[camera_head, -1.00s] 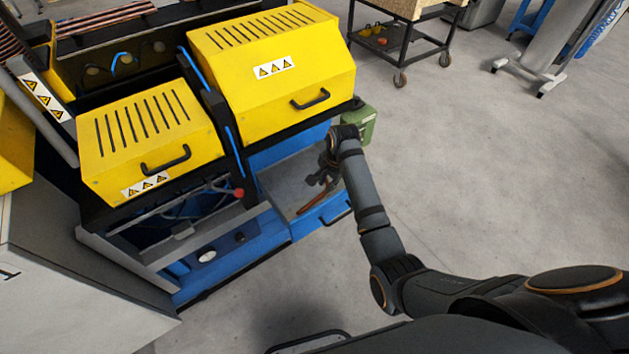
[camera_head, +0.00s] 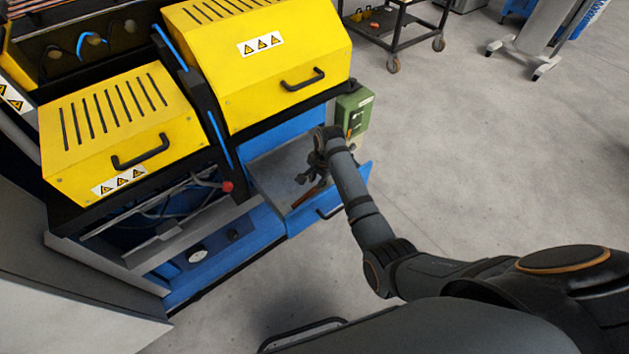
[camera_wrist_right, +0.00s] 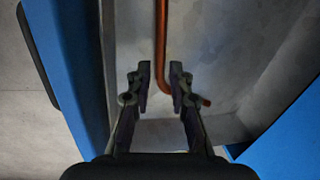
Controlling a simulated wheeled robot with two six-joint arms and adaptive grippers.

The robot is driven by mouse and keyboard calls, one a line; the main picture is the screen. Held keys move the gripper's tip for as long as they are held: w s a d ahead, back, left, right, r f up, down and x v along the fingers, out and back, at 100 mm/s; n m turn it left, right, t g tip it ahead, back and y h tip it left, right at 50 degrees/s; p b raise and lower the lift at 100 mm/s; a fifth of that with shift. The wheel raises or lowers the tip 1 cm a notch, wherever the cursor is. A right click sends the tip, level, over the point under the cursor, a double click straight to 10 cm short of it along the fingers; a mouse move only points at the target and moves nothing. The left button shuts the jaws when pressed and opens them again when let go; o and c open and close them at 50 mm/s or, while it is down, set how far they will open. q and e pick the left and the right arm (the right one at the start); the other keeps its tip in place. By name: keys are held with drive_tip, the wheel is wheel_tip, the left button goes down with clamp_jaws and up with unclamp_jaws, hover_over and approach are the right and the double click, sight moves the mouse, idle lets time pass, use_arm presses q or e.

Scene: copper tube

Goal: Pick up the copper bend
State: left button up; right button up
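The copper bend (camera_wrist_right: 160,45) is an orange-brown tube with a curved end. It lies in the open blue drawer (camera_head: 330,206); in the head view a short part of the copper bend (camera_head: 306,197) shows beside my arm. My right gripper (camera_wrist_right: 160,76) is open, its fingers apart. In the right wrist view the tube's straight part passes through the gap between the fingertips, and its hooked end runs behind the right finger. I cannot tell how far the fingers are above it. In the head view the right gripper (camera_head: 307,175) is over the drawer. My left gripper is not in view.
The drawer's grey walls and blue front stand close around the right gripper. A machine with yellow covers (camera_head: 262,65) rises behind the drawer. A green box (camera_head: 354,112) hangs at its right side. The grey floor (camera_head: 480,170) to the right is clear.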

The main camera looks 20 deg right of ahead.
sight(314, 188)
drive_tip(key=f, duration=0.2)
drive_tip(key=w+f, duration=0.1)
drive_tip(key=f, duration=0.2)
drive_tip(key=shift+w+b, duration=0.1)
drive_tip(key=shift+b, duration=0.2)
drive_tip(key=shift+a, duration=0.1)
clamp_jaws()
